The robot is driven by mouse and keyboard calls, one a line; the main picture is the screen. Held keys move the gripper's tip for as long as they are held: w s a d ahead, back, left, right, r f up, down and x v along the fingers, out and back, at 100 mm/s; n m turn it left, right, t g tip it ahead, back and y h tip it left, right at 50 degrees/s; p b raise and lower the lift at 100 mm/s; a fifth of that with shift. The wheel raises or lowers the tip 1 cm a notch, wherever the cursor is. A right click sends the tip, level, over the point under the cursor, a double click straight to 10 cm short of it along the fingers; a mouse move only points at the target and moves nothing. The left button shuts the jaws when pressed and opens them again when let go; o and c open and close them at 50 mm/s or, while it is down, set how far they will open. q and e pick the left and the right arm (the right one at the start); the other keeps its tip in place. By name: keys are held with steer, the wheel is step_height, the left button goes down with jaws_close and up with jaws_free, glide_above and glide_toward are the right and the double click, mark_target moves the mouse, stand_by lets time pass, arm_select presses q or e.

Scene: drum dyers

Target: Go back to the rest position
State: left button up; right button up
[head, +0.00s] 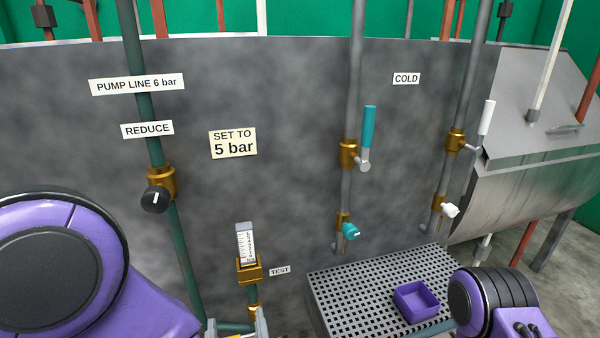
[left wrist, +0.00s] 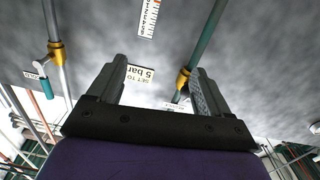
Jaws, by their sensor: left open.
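My left gripper (head: 238,328) shows only partly at the bottom edge in the head view, below the brass-mounted gauge. In the left wrist view, my left gripper (left wrist: 158,84) has its two grey fingers spread apart with nothing between them. The wall behind shows through the gap, with the yellow "SET TO 5 bar" sign (left wrist: 140,74) upside down. A purple rounded link of my right arm (head: 495,302) is at the lower right; my right gripper is out of view.
A black-knobbed regulator (head: 155,198) sits on the green pipe. The test gauge (head: 246,245) stands just above my left gripper. Teal (head: 368,130) and white (head: 487,118) lever valves are farther right. A purple open box (head: 416,300) rests on the perforated grating (head: 345,285).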

arm_select(q)
steer(key=w+d+f+h, duration=0.2)
steer(key=w+f+h, duration=0.1)
steer(key=s+a+f+n+g+b, duration=0.1)
steer(key=s+a+f+g, duration=0.2)
steer(key=f, duration=0.6)
steer(key=a+f+n+g+b, duration=0.1)
steer(key=a+f+g, duration=0.35)
steer(key=f, duration=0.35)
steer(key=s+a+f+g+y, duration=0.1)
steer(key=s+a+f+g, duration=0.2)
steer(key=s+a+f, duration=0.3)
steer(key=s+a+f+n+g+y+b, duration=0.1)
steer(key=s+a+f+g, duration=0.2)
steer(key=s+a+f, duration=0.4)
steer(key=s+f, duration=0.2)
steer(key=s, duration=0.3)
steer(key=shift+s+a+f, duration=0.15)
steer(key=shift+a+f, duration=0.05)
steer(key=shift+a, duration=0.05)
arm_select(e)
steer(key=f, duration=0.3)
steer(key=shift+w+f, duration=0.3)
steer(key=shift+f, duration=0.05)
arm_select(q)
steer(key=shift+g, duration=0.25)
